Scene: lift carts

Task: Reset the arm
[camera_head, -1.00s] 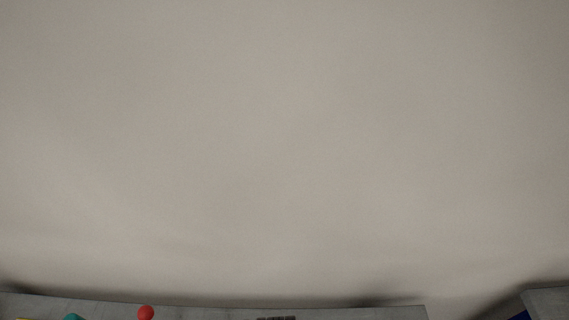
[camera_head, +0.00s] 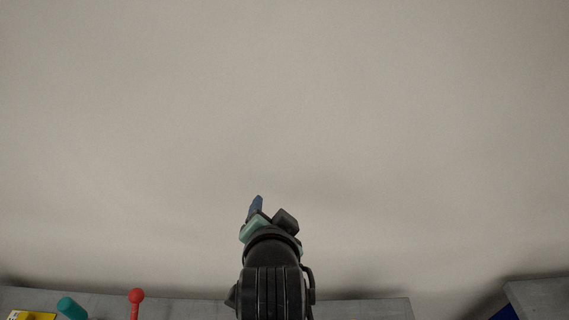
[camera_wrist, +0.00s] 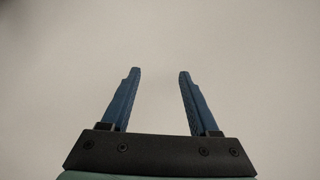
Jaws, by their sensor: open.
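My gripper (camera_wrist: 160,72) shows in the wrist view with its two blue fingers spread apart and nothing between them. Only a plain pale surface shows beyond the fingers. In the head view my arm rises from the bottom middle, and one blue fingertip of my gripper (camera_head: 257,202) points up against the pale wall. The other finger is hidden there.
A grey surface (camera_head: 365,308) runs along the bottom of the head view. A red-knobbed lever (camera_head: 136,296), a teal cylinder (camera_head: 71,308) and a yellow item (camera_head: 32,315) are at lower left. Another grey surface (camera_head: 540,297) with a blue part (camera_head: 506,313) is at lower right.

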